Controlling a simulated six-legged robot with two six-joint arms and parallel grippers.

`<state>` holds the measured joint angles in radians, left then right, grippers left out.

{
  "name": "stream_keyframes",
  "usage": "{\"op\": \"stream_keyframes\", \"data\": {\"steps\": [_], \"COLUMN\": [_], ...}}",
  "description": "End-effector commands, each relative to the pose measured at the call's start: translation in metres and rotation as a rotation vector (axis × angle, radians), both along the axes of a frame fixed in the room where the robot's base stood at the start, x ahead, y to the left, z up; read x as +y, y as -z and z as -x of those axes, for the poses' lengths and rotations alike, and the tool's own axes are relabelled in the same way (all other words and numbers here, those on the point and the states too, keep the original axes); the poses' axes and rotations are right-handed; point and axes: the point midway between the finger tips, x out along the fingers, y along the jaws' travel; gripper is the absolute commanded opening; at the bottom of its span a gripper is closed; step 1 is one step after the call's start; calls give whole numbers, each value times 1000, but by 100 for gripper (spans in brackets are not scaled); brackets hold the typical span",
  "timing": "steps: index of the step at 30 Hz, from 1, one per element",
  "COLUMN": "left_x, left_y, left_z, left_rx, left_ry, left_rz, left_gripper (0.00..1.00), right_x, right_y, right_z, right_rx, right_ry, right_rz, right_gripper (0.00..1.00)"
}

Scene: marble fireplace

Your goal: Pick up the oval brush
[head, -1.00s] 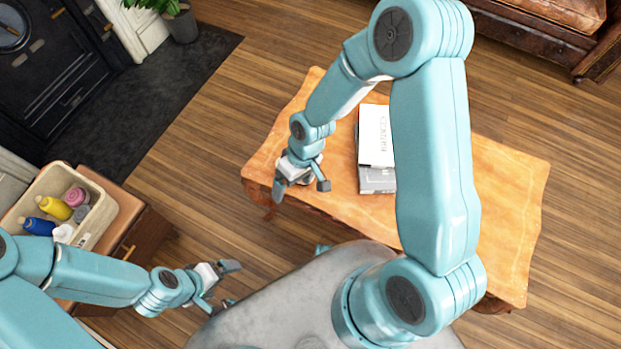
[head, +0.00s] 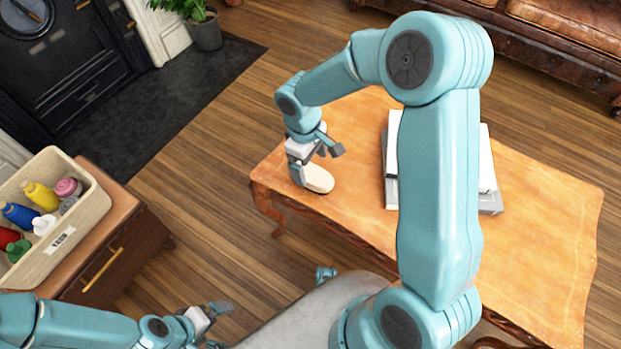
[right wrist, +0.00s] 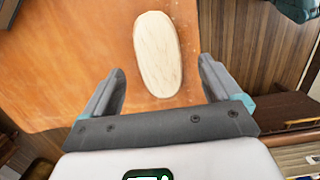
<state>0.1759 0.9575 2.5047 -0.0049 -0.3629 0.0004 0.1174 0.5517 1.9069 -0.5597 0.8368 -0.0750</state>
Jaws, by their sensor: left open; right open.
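The oval brush (head: 319,179) shows a pale wooden oval top and lies on the wooden table near its left end. In the right wrist view the brush (right wrist: 158,52) lies ahead of and partly between the open fingers, with no finger seen touching it. My right gripper (head: 318,160) is open just above the brush and hides part of it in the head view. In the right wrist view my right gripper (right wrist: 162,85) is open and empty. My left gripper (head: 222,325) is open and empty, low at the left, away from the table.
The wooden table (head: 545,235) carries a stack of books (head: 486,175), partly behind my right arm. A beige bin (head: 85,215) with several bottles stands on a brown cabinet (head: 120,215) at the left. The table's left edge is close to the brush.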

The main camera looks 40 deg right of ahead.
Motion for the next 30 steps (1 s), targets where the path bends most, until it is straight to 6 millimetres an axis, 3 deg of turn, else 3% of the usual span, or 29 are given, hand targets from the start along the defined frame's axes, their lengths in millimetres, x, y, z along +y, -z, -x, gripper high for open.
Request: {"op": "stream_keyframes", "data": {"steps": [5, 12, 20, 25, 26, 30], "left_x": [0, 0, 0, 0, 0, 0], "left_y": [6, 23, 22, 22, 22, 22], "left_z": [0, 0, 0, 0, 0, 0], "left_rx": [0, 0, 0, 0, 0, 0], "left_ry": [0, 0, 0, 0, 0, 0], "left_rz": [0, 0, 0, 0, 0, 0], "left_gripper": [98, 98, 98, 98, 98, 98], "right_x": [0, -1, 0, -1, -1, 0], "right_y": [14, 52, 54, 54, 54, 54], "right_z": [0, 0, 0, 0, 0, 0], "right_rx": [2, 1, 1, 1, 1, 1], "right_ry": [0, -2, -3, -3, -3, -3], "right_rz": [0, -1, -1, -1, -1, -1], "right_gripper": [92, 92, 92, 36, 32, 32]}}
